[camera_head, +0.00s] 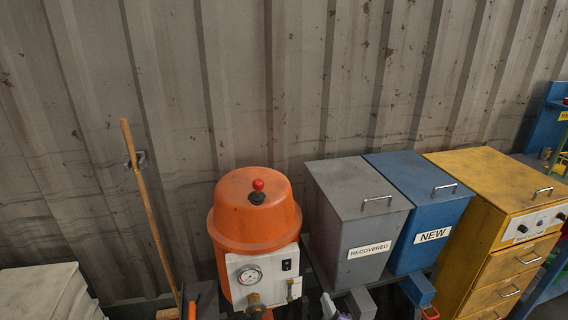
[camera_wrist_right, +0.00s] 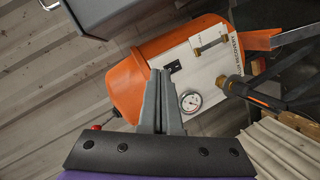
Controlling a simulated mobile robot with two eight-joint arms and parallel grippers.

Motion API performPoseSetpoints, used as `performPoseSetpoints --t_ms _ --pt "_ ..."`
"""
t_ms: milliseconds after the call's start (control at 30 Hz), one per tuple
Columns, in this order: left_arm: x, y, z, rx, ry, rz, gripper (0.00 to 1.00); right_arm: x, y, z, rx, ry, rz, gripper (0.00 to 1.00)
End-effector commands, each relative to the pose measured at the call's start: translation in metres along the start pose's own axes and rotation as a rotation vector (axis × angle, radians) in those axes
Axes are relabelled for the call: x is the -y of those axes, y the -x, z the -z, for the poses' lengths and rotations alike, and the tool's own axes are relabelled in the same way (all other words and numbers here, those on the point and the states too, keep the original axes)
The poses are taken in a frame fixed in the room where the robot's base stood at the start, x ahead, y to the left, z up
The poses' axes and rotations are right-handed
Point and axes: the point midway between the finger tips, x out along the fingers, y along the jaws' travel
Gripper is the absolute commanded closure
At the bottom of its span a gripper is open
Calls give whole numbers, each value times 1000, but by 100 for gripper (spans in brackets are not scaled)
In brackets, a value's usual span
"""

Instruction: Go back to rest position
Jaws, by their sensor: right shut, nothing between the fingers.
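My right gripper (camera_wrist_right: 161,75) shows in the right wrist view with its two grey fingers together and nothing between them. Its fingertips point toward the orange machine (camera_wrist_right: 124,90), which has a white panel and a round gauge (camera_wrist_right: 190,102). I cannot tell the exact gap, but no clear contact shows. In the head view the orange machine (camera_head: 256,218) stands at the lower middle, with a red knob on its lid. My left gripper is not in view.
A grey box marked RECOVERED (camera_head: 345,220) and a blue box marked NEW (camera_head: 430,225) stand right of the machine. A yellow drawer cabinet (camera_head: 495,200) is farther right. A wooden handle (camera_head: 148,205) leans on the corrugated wall (camera_head: 230,80). A pale box (camera_head: 45,292) sits lower left.

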Motion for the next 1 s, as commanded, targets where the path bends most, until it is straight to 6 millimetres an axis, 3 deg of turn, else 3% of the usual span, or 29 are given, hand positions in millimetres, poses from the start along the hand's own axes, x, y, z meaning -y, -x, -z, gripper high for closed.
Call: performPoseSetpoints --t_ms 33,233,500,600,800,1000 --pt "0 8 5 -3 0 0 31 -11 17 -4 46 -84 41 100" --pt "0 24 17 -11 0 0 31 -21 83 -25 251 -440 192 100" --pt "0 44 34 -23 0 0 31 -9 188 -43 565 -883 319 100" --pt "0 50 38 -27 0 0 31 -1 218 -46 656 -995 340 100" --pt "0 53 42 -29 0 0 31 8 245 -49 748 -1099 354 100" --pt "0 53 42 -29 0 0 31 8 246 -49 751 -1102 354 100"
